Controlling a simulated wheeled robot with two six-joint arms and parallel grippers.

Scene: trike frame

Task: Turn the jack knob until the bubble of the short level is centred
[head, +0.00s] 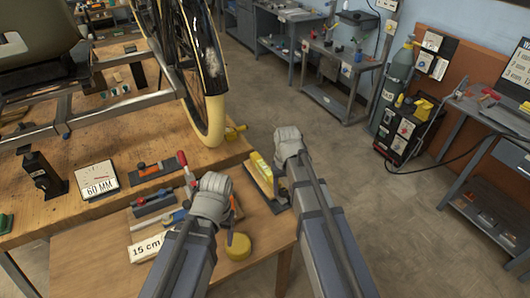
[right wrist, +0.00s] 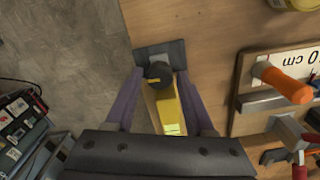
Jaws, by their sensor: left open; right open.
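The short level (head: 258,170) is a yellow bar on a dark plate at the right end of the front bench; it also shows in the right wrist view (right wrist: 168,108). A bright yellow-green patch, which looks like its vial, shows near my gripper body; the bubble is too small to read. The jack knob (right wrist: 158,73) is black with a yellow mark, at the far end of the bar. My right gripper (right wrist: 159,78) is open with its fingers either side of the knob; contact cannot be told. My left gripper (head: 207,183) is open over the front bench, apart from the level.
A yellow round tin (head: 238,247), a "15 cm" card (head: 147,247) and several tools lie on the front bench near my left gripper. A wheel (head: 205,90) of the trike frame stands behind. A "60 MM" card (head: 97,180) is further left.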

